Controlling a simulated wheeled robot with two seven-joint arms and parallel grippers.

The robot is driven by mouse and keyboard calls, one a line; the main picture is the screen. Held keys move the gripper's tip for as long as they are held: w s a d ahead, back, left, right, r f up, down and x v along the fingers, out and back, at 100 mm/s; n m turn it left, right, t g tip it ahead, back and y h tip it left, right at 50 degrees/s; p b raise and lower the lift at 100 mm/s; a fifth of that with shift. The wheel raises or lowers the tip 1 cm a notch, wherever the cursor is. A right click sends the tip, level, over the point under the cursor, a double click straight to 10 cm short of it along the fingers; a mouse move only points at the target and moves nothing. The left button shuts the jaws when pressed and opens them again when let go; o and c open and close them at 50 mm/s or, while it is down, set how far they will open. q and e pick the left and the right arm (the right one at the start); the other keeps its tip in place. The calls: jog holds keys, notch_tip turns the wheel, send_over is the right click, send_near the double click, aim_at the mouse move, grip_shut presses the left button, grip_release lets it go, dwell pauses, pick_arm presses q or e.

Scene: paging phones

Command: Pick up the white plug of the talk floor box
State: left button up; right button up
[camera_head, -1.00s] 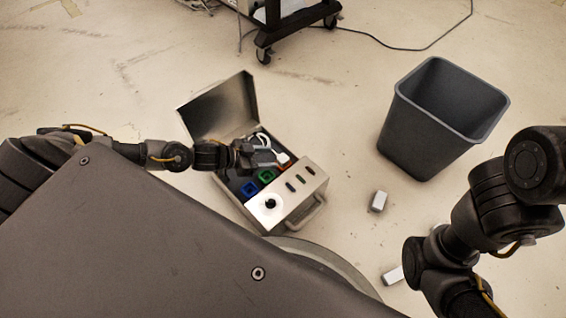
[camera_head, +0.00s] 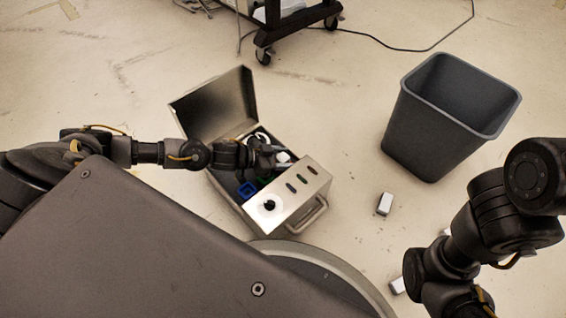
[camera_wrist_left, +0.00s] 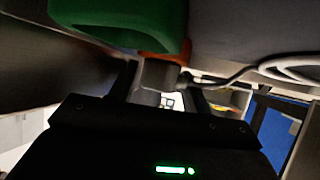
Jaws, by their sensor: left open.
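The talk floor box (camera_head: 287,203) is an open metal case on the floor, its lid raised at the back left. A white plug (camera_head: 283,157) shows inside it, just right of my left gripper (camera_head: 270,155), which reaches in over the box from the left. In the left wrist view a pale grey-white plug body (camera_wrist_left: 156,75) lies between the two dark fingers of the open gripper (camera_wrist_left: 165,88), against an orange-red socket (camera_wrist_left: 172,58). Whether the fingers touch it I cannot tell.
A green socket (camera_wrist_left: 115,22) is close by in the wrist view, with a pale cable (camera_wrist_left: 240,75) to the right. A blue socket (camera_head: 246,190) sits in the box. A grey bin (camera_head: 440,125) and a small white block (camera_head: 385,204) stand on the floor to the right.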

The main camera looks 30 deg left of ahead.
aim_at(283, 157)
pick_arm(q)
jog(key=c, duration=0.6)
jog(key=shift+r, duration=0.15)
jog(key=shift+c, duration=0.2)
notch_tip(283, 157, up, 9)
jog(key=p, duration=0.7)
jog(key=shift+r, duration=0.1)
jog(key=shift+r+p, duration=0.25)
jog(key=shift+p, duration=0.1)
jog(key=shift+r, duration=0.1)
jog(key=shift+p, duration=0.65)
